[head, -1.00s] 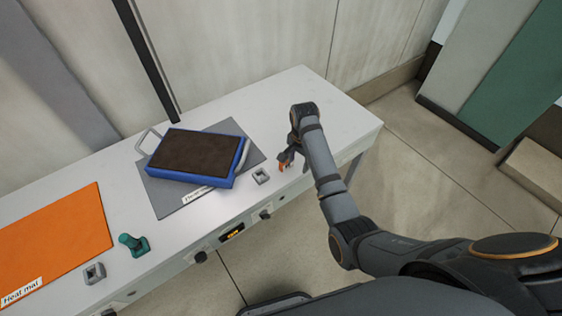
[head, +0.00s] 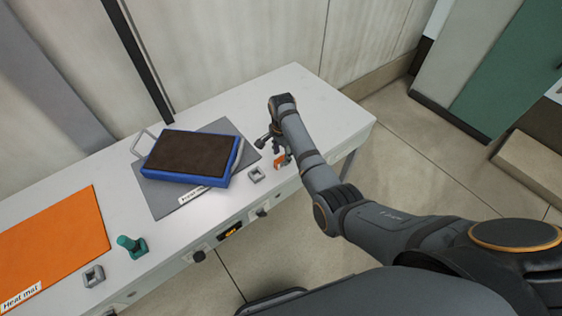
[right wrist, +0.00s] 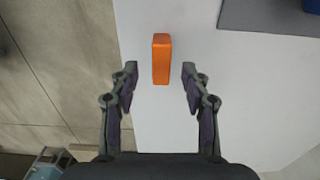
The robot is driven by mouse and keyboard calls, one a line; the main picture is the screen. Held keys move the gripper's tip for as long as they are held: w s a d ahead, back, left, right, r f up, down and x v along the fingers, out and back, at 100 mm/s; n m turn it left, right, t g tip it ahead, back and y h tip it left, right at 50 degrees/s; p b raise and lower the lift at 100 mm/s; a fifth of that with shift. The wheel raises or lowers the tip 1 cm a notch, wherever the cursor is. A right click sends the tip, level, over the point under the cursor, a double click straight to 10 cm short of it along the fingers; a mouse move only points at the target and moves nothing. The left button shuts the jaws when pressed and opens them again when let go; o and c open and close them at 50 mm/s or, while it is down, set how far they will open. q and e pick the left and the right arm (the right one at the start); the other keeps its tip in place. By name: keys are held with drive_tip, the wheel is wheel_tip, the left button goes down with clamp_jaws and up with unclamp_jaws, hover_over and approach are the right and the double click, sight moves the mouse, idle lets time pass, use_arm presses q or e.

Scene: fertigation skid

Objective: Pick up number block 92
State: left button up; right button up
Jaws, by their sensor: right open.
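A small upright orange block (right wrist: 161,58) stands on the white bench top, seen in the right wrist view between and ahead of my open fingers. No number on it is readable, so I cannot tell if it is block 92. In the head view the orange block (head: 279,163) is near the bench's front edge, close to my right gripper (head: 270,146). My right gripper is open and empty; its fingertips (right wrist: 160,79) are on either side of the block's lower end, apart from it. My left gripper is not in view.
A blue tray with dark filling (head: 231,171) sits on a grey mat (head: 163,206). A small grey square piece (head: 256,174) lies just left of the block. An orange heat mat (head: 50,240), a teal piece (head: 132,246) and another grey piece (head: 93,276) are further left. The bench's right end is clear.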

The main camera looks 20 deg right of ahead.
sight(281, 159)
wheel_tip(281, 159, down, 4)
drive_tip(key=shift+a+f, duration=0.1)
drive_tip(key=shift+a, duration=0.05)
clamp_jaws()
idle(0.4)
